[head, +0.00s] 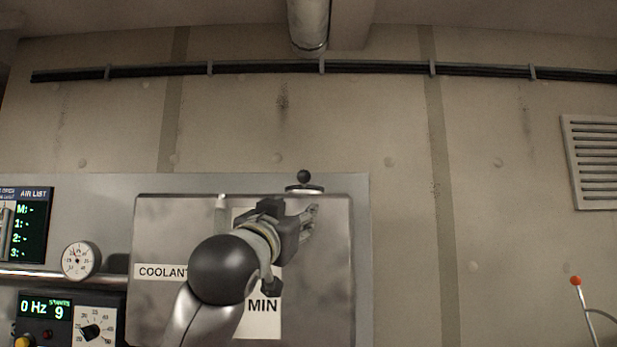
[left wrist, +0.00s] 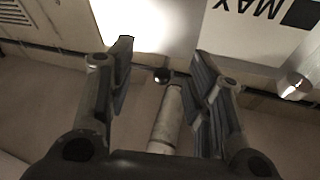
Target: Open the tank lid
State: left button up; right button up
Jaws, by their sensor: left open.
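The coolant tank (head: 335,250) is a grey box against the wall, with "COOLANT" and "MIN" labels on its front. Its lid (head: 305,188) is a flat disc on the top edge with a black ball knob (head: 304,177); it looks seated. My left gripper (head: 311,214) is in front of the tank's upper part, just below the lid in the picture. In the left wrist view, its fingers are open and empty, and the dark knob (left wrist: 162,75) shows in the gap between them, beyond the fingertips. My arm hides part of the tank front and labels. My right gripper is out of view.
A dial gauge (head: 81,261), a pipe and display panels (head: 28,225) stand left of the tank. A ceiling pipe (head: 308,25) hangs above. A red-tipped rod (head: 578,290) is at the far right.

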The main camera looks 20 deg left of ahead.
pick_arm(q)
send_near(302, 176)
jog(key=w+f, duration=0.1)
jog(key=shift+t, duration=0.4)
jog(key=p+x, duration=0.2)
jog(key=x, duration=0.1)
jog(key=p+x, duration=0.2)
jog(key=x, duration=0.1)
jog(key=p+x, duration=0.2)
jog(key=x, duration=0.1)
jog(key=shift+r, duration=0.35)
jog(key=shift+p+x, duration=0.6)
jog(key=shift+x, duration=0.25)
jog(key=shift+f, duration=0.15)
jog(key=shift+w, duration=0.1)
grip_shut()
